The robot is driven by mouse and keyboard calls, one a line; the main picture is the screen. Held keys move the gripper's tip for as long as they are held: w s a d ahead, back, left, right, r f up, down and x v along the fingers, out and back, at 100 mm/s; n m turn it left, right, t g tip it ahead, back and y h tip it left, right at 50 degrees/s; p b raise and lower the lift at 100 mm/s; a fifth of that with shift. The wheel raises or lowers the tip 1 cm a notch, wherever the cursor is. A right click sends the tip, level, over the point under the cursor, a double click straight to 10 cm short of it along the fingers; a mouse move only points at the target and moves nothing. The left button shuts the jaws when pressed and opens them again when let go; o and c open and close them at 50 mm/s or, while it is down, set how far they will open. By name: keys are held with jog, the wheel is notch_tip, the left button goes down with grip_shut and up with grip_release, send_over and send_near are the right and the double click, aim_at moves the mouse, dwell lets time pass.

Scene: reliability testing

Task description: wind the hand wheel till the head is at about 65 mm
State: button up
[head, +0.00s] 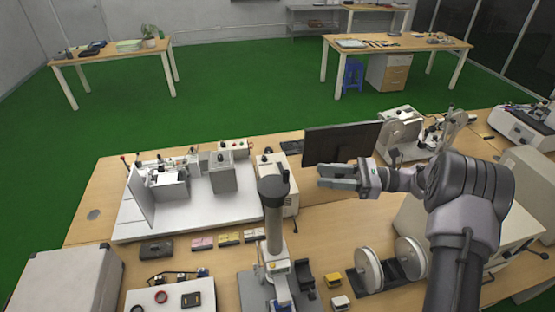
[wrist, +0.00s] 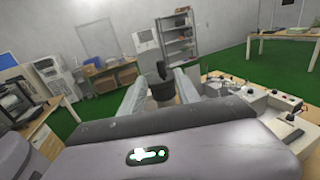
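The test stand has a grey column (head: 273,232) standing upright at the front middle of the bench. A dark hand wheel (head: 271,190) sits at its top, with a small upright handle (head: 285,176). A white head with a yellow mark (head: 278,268) is low on the column; its height reading is too small to read. My gripper (head: 322,177) is just right of the wheel, apart from it, fingers pointing left. In the wrist view, the fingers (wrist: 158,88) are open, empty, with the wheel (wrist: 162,91) and its handle (wrist: 161,69) showing beyond and between them.
A black monitor (head: 341,143) stands behind my gripper. A white bench machine (head: 185,195) is at the left. Two white reels (head: 369,271) stand right of the column. Small yellow and pink boxes (head: 229,239) lie left of it.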

aim_at(275, 182)
jog(key=a+p, duration=0.1)
jog(key=a, duration=0.3)
jog(key=a+p, duration=0.1)
jog(key=a, duration=0.4)
jog(key=a+p, duration=0.1)
jog(key=a, duration=0.4)
jog(key=shift+w, duration=0.3)
jog(key=shift+c, duration=0.5)
grip_shut()
